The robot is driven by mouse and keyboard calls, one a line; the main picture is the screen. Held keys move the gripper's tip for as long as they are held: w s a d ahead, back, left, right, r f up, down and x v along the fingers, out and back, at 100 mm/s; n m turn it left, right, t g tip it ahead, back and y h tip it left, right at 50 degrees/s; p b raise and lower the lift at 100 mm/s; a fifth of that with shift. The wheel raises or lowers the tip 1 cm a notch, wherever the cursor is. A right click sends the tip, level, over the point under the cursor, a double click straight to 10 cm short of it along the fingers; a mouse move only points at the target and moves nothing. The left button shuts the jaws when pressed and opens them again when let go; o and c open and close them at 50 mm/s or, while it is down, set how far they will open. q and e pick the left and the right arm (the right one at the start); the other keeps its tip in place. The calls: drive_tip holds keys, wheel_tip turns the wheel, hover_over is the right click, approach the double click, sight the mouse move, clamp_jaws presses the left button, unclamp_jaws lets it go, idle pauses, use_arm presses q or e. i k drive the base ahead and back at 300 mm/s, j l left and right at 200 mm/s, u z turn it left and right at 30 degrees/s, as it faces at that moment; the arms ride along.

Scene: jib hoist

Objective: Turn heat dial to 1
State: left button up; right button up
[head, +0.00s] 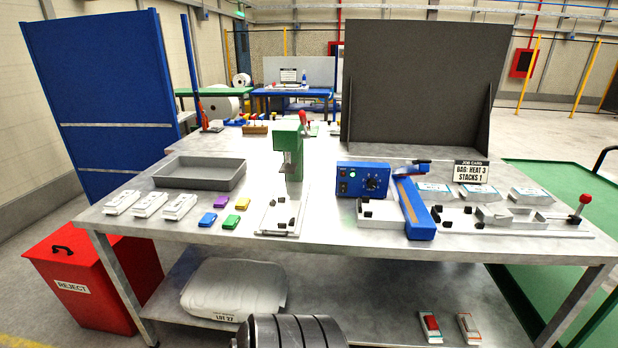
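The heat dial (372,183) is a round black knob on the front of a blue control box (350,170) at the middle right of the steel table. A small green light shows on the left of the box front. The dial's marks and pointer are too small to read. A blue sealer arm (415,208) slants toward the table's front edge just right of the box. A job card (471,172) behind it reads "BAG: HEAT 3 STACKS 1". Neither of my grippers is in view.
A green press (290,155) with a red handle stands left of the box. A grey tray (200,174), white packs and coloured pieces lie on the left. A red-knobbed slide fixture (580,207) is at the right. A dark panel (425,85) stands behind the box.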

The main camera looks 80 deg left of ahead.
sight(372, 183)
drive_tip(key=u, duration=2.15)
